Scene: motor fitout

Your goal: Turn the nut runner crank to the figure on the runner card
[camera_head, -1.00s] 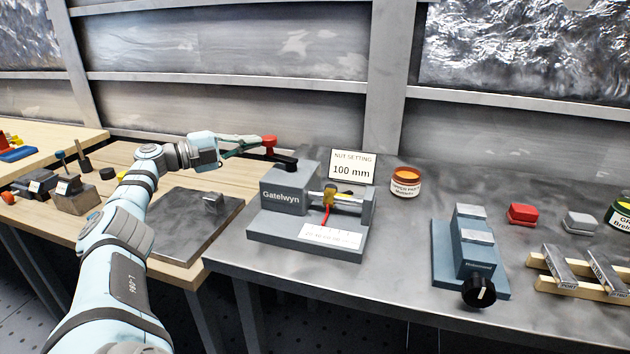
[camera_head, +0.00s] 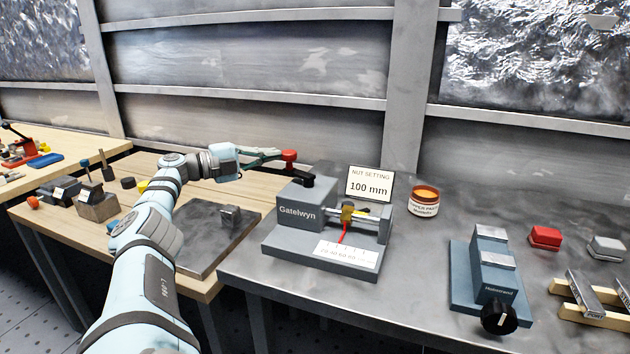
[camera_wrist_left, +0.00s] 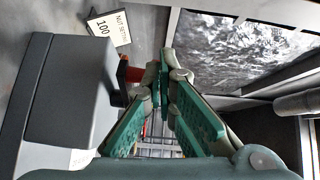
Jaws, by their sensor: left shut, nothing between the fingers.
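The nut runner (camera_head: 300,212) is a grey block marked "Gatelwyn" on a grey base. Its black crank arm (camera_head: 297,181) carries a red knob (camera_head: 289,156) on the upper left side. My left gripper (camera_head: 276,157) is shut and empty, its tips close beside the red knob; the wrist view shows the knob (camera_wrist_left: 126,72) left of the fingertips (camera_wrist_left: 163,85). Contact cannot be told. A yellow nut (camera_head: 347,213) with a red pointer (camera_head: 343,234) sits over a white scale (camera_head: 345,254); its figures are too blurred to read surely. The runner card (camera_head: 369,186) reads "NUT SETTING 100 mm". My right gripper is out of view.
An orange-lidded jar (camera_head: 424,200) stands right of the card. A blue device with a black dial (camera_head: 499,317) is further right, near red and grey blocks. A metal plate (camera_head: 215,238) lies on the wooden bench at left. Bare metal bench lies between runner and blue device.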

